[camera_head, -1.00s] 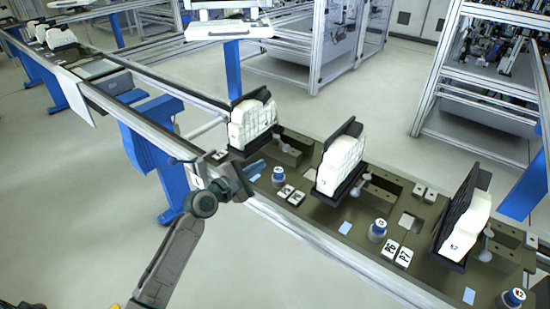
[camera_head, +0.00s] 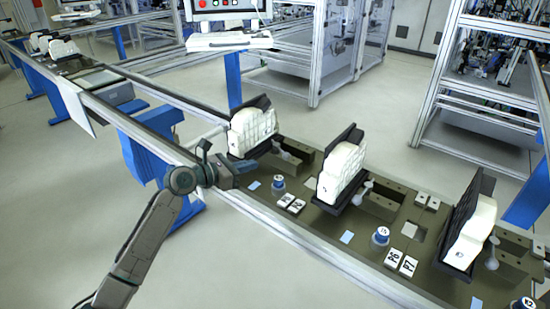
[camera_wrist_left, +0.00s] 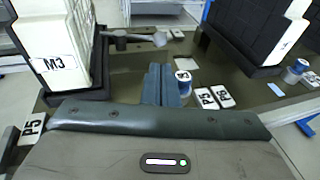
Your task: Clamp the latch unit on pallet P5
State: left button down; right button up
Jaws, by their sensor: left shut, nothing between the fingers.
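The left pallet (camera_head: 240,174) carries a white ribbed block (camera_head: 252,130) against a black backing plate. In the left wrist view this block (camera_wrist_left: 58,60) is labelled M3. Label plates P5 (camera_wrist_left: 205,98) and P6 stand beside a blue-capped cylinder (camera_wrist_left: 183,78); another P5 label (camera_wrist_left: 31,129) is at the left. A lever with a dark knob and pale grip (camera_wrist_left: 158,39) lies beyond the fingers, right of the block. My left gripper (camera_head: 228,173) is shut and empty over the pallet's near edge, its fingers (camera_wrist_left: 160,84) apart from the lever. My right gripper is out of view.
More pallets with a middle block (camera_head: 343,170) and a right block (camera_head: 470,230) continue along the line, with blue-capped cylinders (camera_head: 381,236) between them. A metal rail (camera_head: 300,235) runs along the near side. A control panel (camera_head: 228,38) stands behind.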

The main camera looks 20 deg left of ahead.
aim_at(279, 148)
pick_arm(q)
jog(key=p+x, duration=0.2)
jog(key=x, duration=0.7)
jog(key=shift+w+d+f, duration=0.1)
jog(key=shift+w+d, duration=0.05)
jog(key=shift+d, duration=0.1)
jog(key=shift+w, duration=0.15)
